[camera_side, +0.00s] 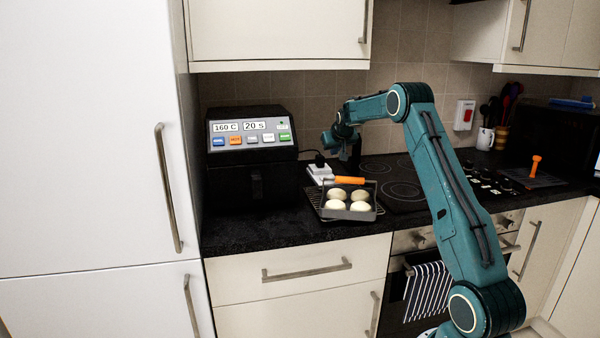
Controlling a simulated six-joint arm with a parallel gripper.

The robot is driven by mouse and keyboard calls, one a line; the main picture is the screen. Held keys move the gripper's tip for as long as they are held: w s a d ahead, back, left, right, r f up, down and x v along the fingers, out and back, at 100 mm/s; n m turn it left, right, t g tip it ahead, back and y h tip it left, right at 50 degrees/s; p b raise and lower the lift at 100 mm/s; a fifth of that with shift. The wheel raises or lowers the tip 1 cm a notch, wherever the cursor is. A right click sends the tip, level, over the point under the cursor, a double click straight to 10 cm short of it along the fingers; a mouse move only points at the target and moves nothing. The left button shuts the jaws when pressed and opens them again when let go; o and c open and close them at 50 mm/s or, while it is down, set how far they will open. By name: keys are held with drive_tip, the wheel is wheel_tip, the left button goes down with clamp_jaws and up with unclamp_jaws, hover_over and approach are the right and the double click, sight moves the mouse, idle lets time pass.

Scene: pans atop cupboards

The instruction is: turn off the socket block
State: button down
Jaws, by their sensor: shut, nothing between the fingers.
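The white socket block (319,170) lies on the dark counter between the black fryer and the hob. A black plug with a cable sits at its upper end. Its switch is too small to make out. My gripper (331,146) is shut and empty, a little above and to the right of the block. The picture does not show clearly whether it touches anything.
A black fryer (252,161) with a lit panel stands left of the block. A grey pan (348,213) with several pale round items and an orange handle (350,180) sits in front, on a rack. The black hob (402,190) lies to the right.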

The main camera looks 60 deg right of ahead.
drive_tip(key=shift+w+d+f, duration=0.1)
drive_tip(key=shift+f, duration=0.05)
hover_over(327, 181)
drive_tip(key=shift+s+d+f, duration=0.15)
drive_tip(key=shift+s+f, duration=0.05)
drive_tip(key=shift+f, duration=1.5)
drive_tip(key=shift+s+d+f, duration=0.1)
drive_tip(key=shift+s+f, duration=0.05)
drive_tip(key=shift+f, duration=1.5)
drive_tip(key=shift+s+d+f, duration=0.1)
drive_tip(key=shift+f, duration=0.9)
drive_tip(key=shift+s+d+f, duration=0.1)
drive_tip(key=shift+f, duration=0.9)
drive_tip(key=shift+f, duration=0.3)
drive_tip(key=shift+w+a+r, duration=0.15)
drive_tip(key=shift+w+a, duration=0.35)
drive_tip(key=shift+a, duration=0.05)
drive_tip(key=shift+r, duration=0.2)
